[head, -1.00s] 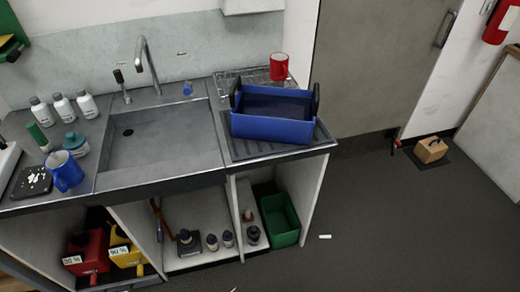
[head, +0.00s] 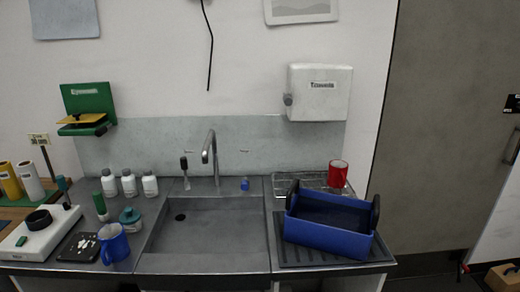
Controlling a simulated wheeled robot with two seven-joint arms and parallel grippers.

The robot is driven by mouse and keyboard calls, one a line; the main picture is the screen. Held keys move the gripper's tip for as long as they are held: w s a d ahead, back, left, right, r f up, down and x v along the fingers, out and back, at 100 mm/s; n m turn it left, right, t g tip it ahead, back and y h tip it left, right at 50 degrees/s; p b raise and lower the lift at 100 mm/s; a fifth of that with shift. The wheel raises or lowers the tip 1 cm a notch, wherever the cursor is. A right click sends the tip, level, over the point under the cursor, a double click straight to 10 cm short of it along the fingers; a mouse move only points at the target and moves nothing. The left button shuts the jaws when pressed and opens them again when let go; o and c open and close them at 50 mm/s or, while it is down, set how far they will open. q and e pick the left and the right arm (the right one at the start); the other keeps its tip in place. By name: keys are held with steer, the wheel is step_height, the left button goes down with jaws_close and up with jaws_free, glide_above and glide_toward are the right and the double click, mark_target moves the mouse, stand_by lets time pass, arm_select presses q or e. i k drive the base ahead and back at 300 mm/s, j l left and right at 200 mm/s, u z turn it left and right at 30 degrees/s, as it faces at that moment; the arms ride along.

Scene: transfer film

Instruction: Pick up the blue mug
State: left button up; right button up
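The blue mug (head: 114,243) stands upright on the grey counter, left of the sink and near the counter's front edge. Its handle faces left, toward a small dark tray (head: 78,247) beside it. A teal-topped jar (head: 130,220) stands just behind the mug on its right. Neither of my grippers shows in the head view.
The sink (head: 208,232) is empty, with a tall tap (head: 211,155). A white device (head: 40,235) is at left. A blue tote (head: 328,228) and red mug (head: 338,174) stand right.

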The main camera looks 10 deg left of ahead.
mark_target(112, 247)
steer(key=u, duration=1.45)
steer(key=l, duration=0.25)
steer(key=i+l+z, duration=0.1)
steer(key=l, duration=0.15)
